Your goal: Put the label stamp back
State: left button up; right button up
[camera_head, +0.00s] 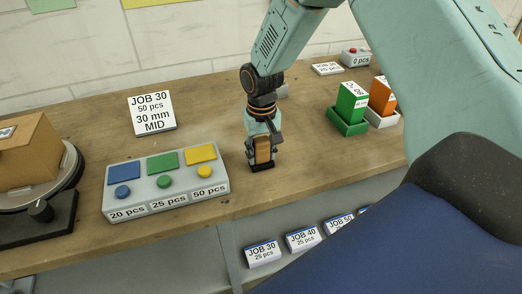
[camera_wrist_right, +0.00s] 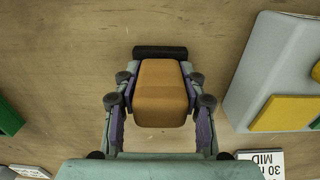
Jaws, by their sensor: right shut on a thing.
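The label stamp has an orange-brown wooden body and a black base. It shows upright between my right gripper's fingers in the head view, at the stamp's body (camera_head: 263,150). My right gripper (camera_head: 262,152) is shut on it from above. The stamp's black base is at or very close to the wooden table; I cannot tell whether it touches. In the right wrist view the stamp (camera_wrist_right: 162,95) sits between the two fingers (camera_wrist_right: 160,103). My left gripper is not in view.
A grey button box (camera_head: 165,207) stands just left of the stamp. Behind it is a JOB 30 sign (camera_head: 151,113). Green (camera_head: 350,102) and orange (camera_head: 382,97) blocks stand in trays at right. A cardboard box (camera_head: 28,155) is at far left. Small labelled blocks (camera_head: 262,253) lie below the table edge.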

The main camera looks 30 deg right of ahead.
jog(key=o, duration=0.8)
jog(key=shift+w+d+f, duration=0.1)
jog(key=shift+d, duration=0.15)
jog(key=shift+o, duration=1.1)
jog(key=shift+a, duration=0.2)
jog(key=shift+r, duration=0.4)
notch_tip(320, 180, up, 11)
jog(key=shift+f+p, duration=0.2)
jog(key=shift+p, duration=0.25)
jog(key=shift+r, duration=0.55)
